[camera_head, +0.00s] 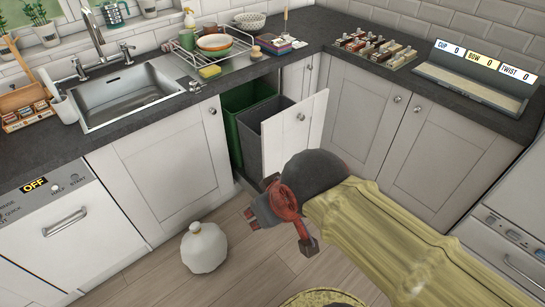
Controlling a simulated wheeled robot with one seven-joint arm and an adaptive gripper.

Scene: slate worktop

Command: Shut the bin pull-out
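The bin pull-out stands part-way out of the corner cabinet in the head view. Its white front panel (295,135) with a round knob faces right and forward. Behind the panel are a green bin (233,130) and a dark grey bin (272,127). My gripper (281,232), dark with red links, is in front of and below the panel, at the end of my yellowish arm. Its fingertips look spread apart with nothing between them. My wrist overlaps the panel's lower edge in the picture; I cannot tell whether they touch.
The dishwasher (62,235) is at the left. A closed cabinet door (368,122) is right of the pull-out. The slate worktop (300,53) above carries a sink (127,92) and a dish rack (206,58).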

